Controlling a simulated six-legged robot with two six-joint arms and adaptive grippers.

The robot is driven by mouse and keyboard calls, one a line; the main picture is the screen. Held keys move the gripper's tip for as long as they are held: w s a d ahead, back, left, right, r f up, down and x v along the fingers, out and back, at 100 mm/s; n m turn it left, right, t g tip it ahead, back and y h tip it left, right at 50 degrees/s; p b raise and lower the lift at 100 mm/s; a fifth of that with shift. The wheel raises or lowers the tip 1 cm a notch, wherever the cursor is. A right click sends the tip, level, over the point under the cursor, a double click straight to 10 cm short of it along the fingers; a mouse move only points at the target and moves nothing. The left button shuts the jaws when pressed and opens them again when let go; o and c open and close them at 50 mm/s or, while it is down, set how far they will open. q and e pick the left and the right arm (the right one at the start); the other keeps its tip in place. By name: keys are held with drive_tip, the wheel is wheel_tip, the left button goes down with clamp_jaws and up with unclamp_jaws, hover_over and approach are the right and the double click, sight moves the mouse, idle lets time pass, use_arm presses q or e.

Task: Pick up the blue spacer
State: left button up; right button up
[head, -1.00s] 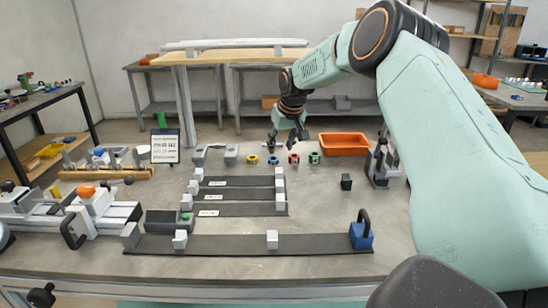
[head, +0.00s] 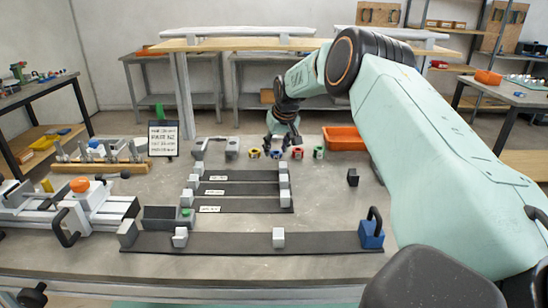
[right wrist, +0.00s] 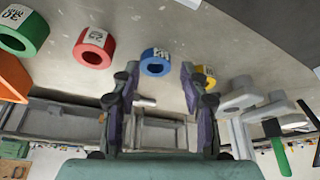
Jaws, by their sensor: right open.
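The blue spacer (head: 275,154) is a small ring on the table, in a row between the yellow spacer (head: 254,153) and the red spacer (head: 297,153). My right gripper (head: 282,143) is open and empty, close above the blue spacer. In the right wrist view the blue spacer (right wrist: 155,55) lies just past the fingertips, in line with the gap between the two open fingers (right wrist: 160,82). I cannot tell whether a finger touches it. A pale label shows on its side. My left gripper is not in view.
The green spacer (head: 319,152) ends the row at the right. An orange bin (head: 345,139) stands behind it. A black block (head: 352,177) is to the right. Dark strips with pale blocks (head: 240,204) lie in front. Grey brackets (head: 213,148) stand left of the row.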

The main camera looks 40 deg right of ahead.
sight(277, 158)
drive_tip(key=shift+d+f, duration=0.3)
drive_tip(key=shift+f, duration=0.2)
drive_tip(key=shift+s+d, duration=0.15)
drive_tip(key=shift+d, duration=0.05)
drive_tip(key=shift+w+a, duration=0.25)
drive_tip(key=shift+a, duration=0.05)
drive_tip(key=shift+w, duration=0.1)
drive_tip(key=shift+c, duration=1)
drive_tip(key=shift+s+d, duration=0.25)
drive_tip(key=c, duration=0.5)
drive_tip(key=shift+w+a, duration=0.2)
drive_tip(key=shift+c, duration=0.2)
wheel_tip(277, 158, up, 7)
drive_tip(key=p, duration=0.1)
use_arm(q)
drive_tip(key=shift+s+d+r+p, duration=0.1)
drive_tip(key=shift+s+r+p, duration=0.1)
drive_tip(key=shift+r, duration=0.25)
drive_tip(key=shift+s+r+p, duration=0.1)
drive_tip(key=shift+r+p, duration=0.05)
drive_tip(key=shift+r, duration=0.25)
use_arm(e)
drive_tip(key=s+a, duration=0.2)
drive_tip(key=s, duration=0.6)
drive_tip(key=s+a, duration=0.3)
drive_tip(key=s, duration=0.6)
drive_tip(key=shift+s, duration=0.15)
